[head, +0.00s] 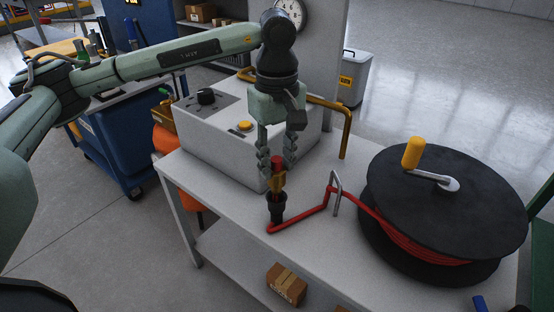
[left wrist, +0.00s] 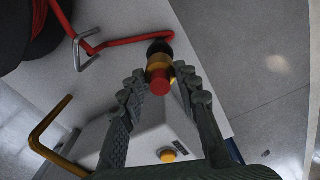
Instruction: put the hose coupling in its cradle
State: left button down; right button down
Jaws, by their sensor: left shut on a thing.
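The hose coupling (head: 278,182) has a red top and a brass-coloured body. It stands about upright near the table's front left edge. My left gripper (head: 277,172) is shut on it from above, one finger on each side; the left wrist view shows the coupling (left wrist: 158,74) between the fingertips (left wrist: 160,76). Directly below is a black cup-shaped piece (head: 276,210). It looks like the cradle, but I cannot tell how deep the coupling sits in it. The red hose (head: 298,220) meets its foot. My right gripper is not in view.
A grey control box (head: 215,135) with a yellow button stands behind the gripper, beside a bent yellow bar (head: 347,130). The hose passes a metal wire guide (head: 336,190) to a large black reel (head: 440,200) at right. The table (head: 325,255) is bare in front.

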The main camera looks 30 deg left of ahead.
pick_arm(q)
jog(key=shift+f+b, duration=1.85)
jog(key=shift+f, duration=0.1)
jog(key=c, duration=0.6)
grip_release()
jog(key=shift+o, duration=0.2)
jog(key=shift+r, duration=0.1)
jog(key=shift+r+p, duration=3.25)
jog(key=shift+r, duration=2.25)
